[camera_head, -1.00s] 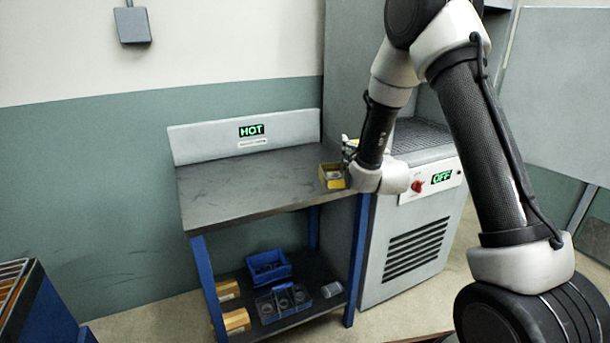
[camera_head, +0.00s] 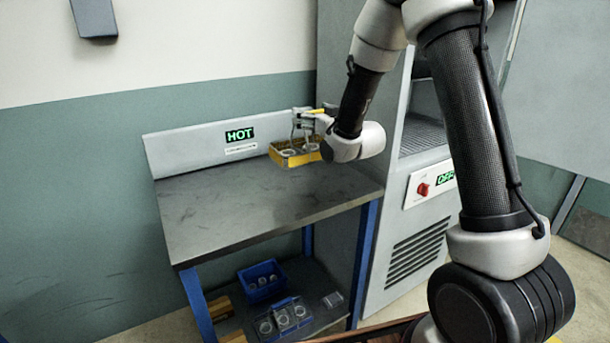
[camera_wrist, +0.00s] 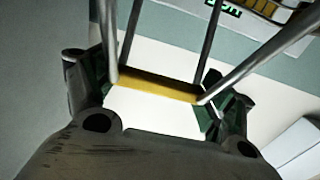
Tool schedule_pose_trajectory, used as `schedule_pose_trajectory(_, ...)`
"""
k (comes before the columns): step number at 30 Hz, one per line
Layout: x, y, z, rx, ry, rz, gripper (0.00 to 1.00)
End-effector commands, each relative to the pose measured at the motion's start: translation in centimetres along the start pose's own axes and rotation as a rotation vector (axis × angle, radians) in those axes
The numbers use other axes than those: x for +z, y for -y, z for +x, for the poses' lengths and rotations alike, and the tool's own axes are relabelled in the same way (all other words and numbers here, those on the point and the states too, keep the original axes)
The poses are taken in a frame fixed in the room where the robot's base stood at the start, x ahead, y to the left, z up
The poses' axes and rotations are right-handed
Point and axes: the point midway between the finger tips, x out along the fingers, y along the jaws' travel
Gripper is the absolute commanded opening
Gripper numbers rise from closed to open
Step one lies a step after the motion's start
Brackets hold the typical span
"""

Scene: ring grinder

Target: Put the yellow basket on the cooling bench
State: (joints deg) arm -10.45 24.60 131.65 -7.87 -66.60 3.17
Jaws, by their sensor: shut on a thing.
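The yellow basket (camera_head: 285,160) hangs from my gripper (camera_head: 310,122) over the back right part of the bench. It holds a few pale rings. My gripper is shut on its yellow handle, which crosses between the fingers in the wrist view (camera_wrist: 155,84). The bench (camera_head: 225,215) has a dark, bare top, blue legs and a back panel with a lit green HOT sign. The smaller print under the sign cannot be read. The basket looks level and above the top, but the exact gap cannot be told.
A grey machine (camera_head: 415,235) with a red knob and a green OFF display stands right of the bench. The bench's lower shelf holds a blue bin (camera_head: 260,281), a blue tray with rings (camera_head: 283,317) and yellow boxes (camera_head: 220,308). The bench top is clear.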

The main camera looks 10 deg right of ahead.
Motion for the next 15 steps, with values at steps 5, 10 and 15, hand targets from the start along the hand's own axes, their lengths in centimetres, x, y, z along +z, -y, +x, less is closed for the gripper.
schedule_pose_trajectory(5, 2.9, 0.1, 0.0, -0.005, 0.005, 0.001, 0.32)
schedule_pose_trajectory(10, 5.2, 0.1, 0.0, -0.005, 0.002, 0.001, 0.32)
schedule_pose_trajectory(15, 7.0, 0.1, 0.0, -0.005, 0.002, 0.001, 0.32)
